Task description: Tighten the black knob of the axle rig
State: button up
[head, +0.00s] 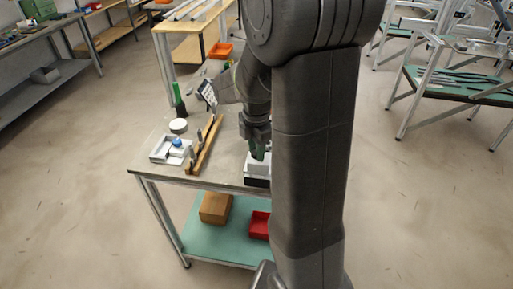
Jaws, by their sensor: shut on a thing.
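My gripper (258,151) points down at the front right of the near table, beside my dark arm column. Its greenish fingers are closed just above a pale grey block on a dark base, which looks like the axle rig (256,170). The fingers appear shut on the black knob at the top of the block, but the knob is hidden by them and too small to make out. The right side of the rig is hidden behind my arm.
On the table (224,180), a wooden rail with metal pins (203,148) lies left of the gripper. A white tray (162,150) with a blue item, a white round thing (178,126) and a green bottle (179,100) stand farther left. A cardboard box (215,208) and red bin (260,224) sit below.

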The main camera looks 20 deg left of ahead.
jog(key=m, duration=1.6)
jog(key=shift+m, duration=0.4)
jog(key=shift+r+m, duration=0.1)
jog(key=shift+m, duration=2.4)
jog(key=o, duration=1)
